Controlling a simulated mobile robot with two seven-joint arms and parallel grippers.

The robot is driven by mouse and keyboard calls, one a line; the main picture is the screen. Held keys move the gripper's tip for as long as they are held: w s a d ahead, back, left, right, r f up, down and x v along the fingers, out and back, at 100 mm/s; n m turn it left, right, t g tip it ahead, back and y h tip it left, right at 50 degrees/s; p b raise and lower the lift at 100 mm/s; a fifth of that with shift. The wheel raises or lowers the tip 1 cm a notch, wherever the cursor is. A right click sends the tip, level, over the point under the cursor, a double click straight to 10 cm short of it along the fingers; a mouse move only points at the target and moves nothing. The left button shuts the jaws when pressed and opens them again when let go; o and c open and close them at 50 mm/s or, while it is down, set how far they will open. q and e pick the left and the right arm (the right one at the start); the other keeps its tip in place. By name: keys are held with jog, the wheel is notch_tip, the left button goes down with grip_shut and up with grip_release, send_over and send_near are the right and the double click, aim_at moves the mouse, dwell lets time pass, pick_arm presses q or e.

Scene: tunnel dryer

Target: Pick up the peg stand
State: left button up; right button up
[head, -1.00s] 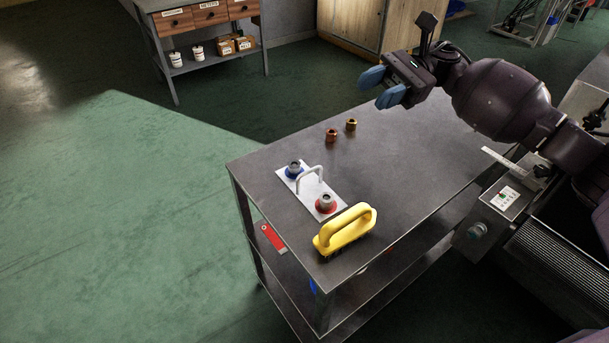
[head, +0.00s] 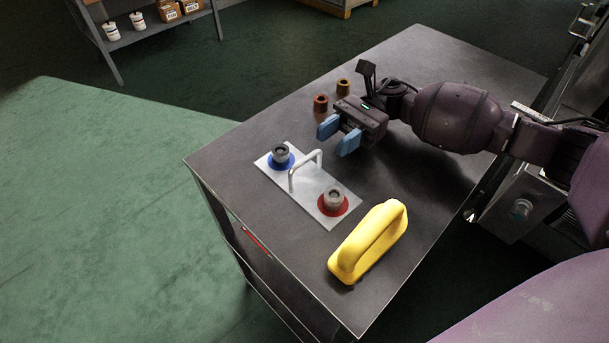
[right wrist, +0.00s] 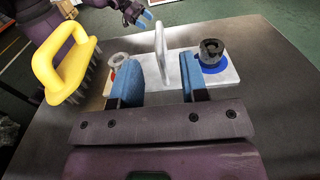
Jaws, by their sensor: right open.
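The peg stand (head: 311,187) is a pale plate with an arched white handle (head: 293,178) in its middle. A grey collar stands on a blue disc at one end and another on a red disc at the other. It lies flat on the metal table. My right gripper (head: 338,135) is open and empty, to the right of and behind the handle. In the right wrist view the peg stand (right wrist: 222,78) lies ahead, and its handle shows between the two blue fingers, apart from them. My left gripper (right wrist: 145,17) shows small at the top of that view; its jaws are unclear.
A yellow-handled brush (head: 368,242) lies close to the stand's red end. The table's (head: 235,158) left edge is near the blue end. The far tabletop is clear.

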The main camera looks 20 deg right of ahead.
aim_at(309, 155)
jog(key=shift+x, duration=3.4)
grip_shut()
jog(key=shift+r, duration=0.15)
